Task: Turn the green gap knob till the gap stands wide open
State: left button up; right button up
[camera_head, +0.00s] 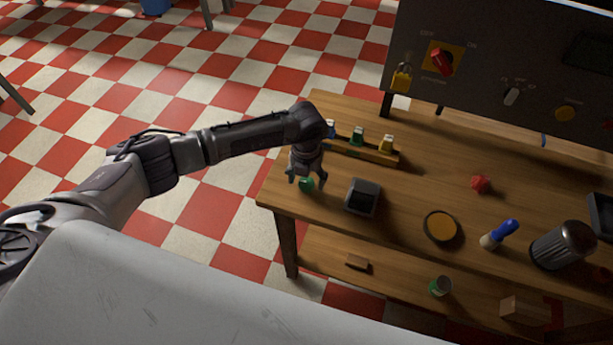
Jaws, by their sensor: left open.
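A small round green piece, which looks like the green knob (306,185), sits near the left corner of the wooden table (410,200). My left gripper (306,179) points down right over it, with its fingers open to either side. I cannot tell whether the fingers touch it. The gripper and wrist hide part of it. The gap that it sets cannot be made out. My right gripper is not in view.
A yellow rack (372,153) with blue, green and pale-topped pieces stands behind my gripper. A dark box (362,197) is close on its right. Further right are a round orange-topped dish (441,227), a red piece (480,184) and a blue-handled tool (498,235). A dark panel (490,75) stands behind.

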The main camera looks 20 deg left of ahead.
pick_arm(q)
jog(key=shift+f, duration=0.2)
jog(key=shift+c, duration=0.4)
jog(key=c, duration=1.1)
jog(key=shift+o, duration=0.2)
